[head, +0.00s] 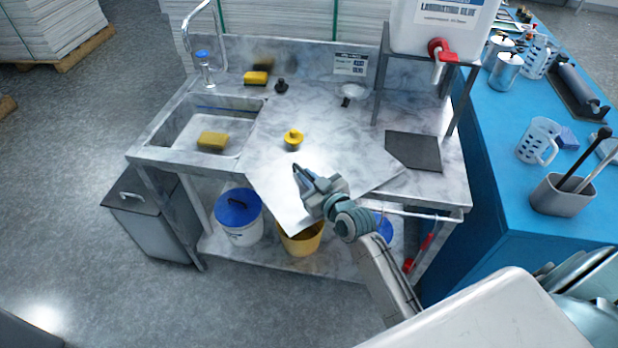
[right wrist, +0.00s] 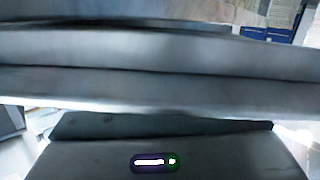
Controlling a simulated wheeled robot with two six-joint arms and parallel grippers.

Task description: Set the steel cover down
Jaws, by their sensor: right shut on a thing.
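The steel cover (head: 274,196) is a flat, pale, shiny sheet in the head view, at the front middle of the marble-look counter. It extends past the counter's front edge, over the lower shelf. My right gripper (head: 304,178) is shut on the cover and hides part of it. I cannot tell whether the cover touches the counter. The sink basin (head: 232,142) to its left is uncovered, with a yellow sponge (head: 212,139) inside. In the right wrist view, wide grey bands cross close to the camera and hide the contact. My left gripper is not in view.
A yellow-topped item (head: 293,139) stands just behind the cover. A dark mat (head: 413,151) lies right, below a white tank (head: 440,28) with a red tap. A blue-lidded bucket (head: 239,216) and yellow bucket (head: 302,242) are underneath. A blue table (head: 487,185) stands at right.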

